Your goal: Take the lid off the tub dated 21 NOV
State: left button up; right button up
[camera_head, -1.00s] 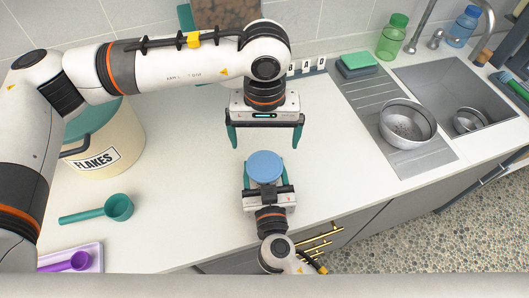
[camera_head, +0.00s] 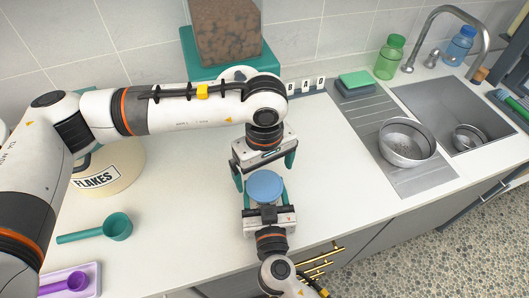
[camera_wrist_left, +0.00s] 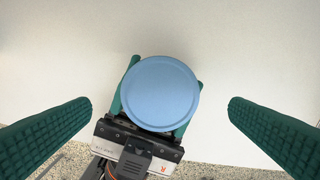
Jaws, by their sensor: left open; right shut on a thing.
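A round tub with a blue lid (camera_head: 264,185) is at the counter's front part. Its lid also fills the middle of the left wrist view (camera_wrist_left: 160,93). The lid is on, and no date shows. My right gripper (camera_head: 266,204) comes from the front and is shut on the tub's sides, below the lid. My left gripper (camera_head: 264,170) is open above and just behind the lid. In the left wrist view its green fingers stand wide on both sides of the lid, apart from it.
A FLAKES bin (camera_head: 108,170), a teal scoop (camera_head: 117,227) and a tray with a purple scoop (camera_head: 70,284) are at left. A brown-filled container (camera_head: 226,32) stands behind. A steel bowl (camera_head: 404,143) sits by the sink (camera_head: 450,90). Counter right of the tub is clear.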

aim_at(265, 184)
pick_arm(q)
jog(key=shift+f, duration=1.85)
jog(key=c, duration=1.1)
jog(key=shift+c, duration=0.2)
jog(key=shift+r, duration=0.25)
jog(key=shift+r, duration=0.95)
jog(key=shift+r, duration=0.1)
jog(key=shift+r, duration=1.95)
pick_arm(e)
jog(key=o, duration=1.4)
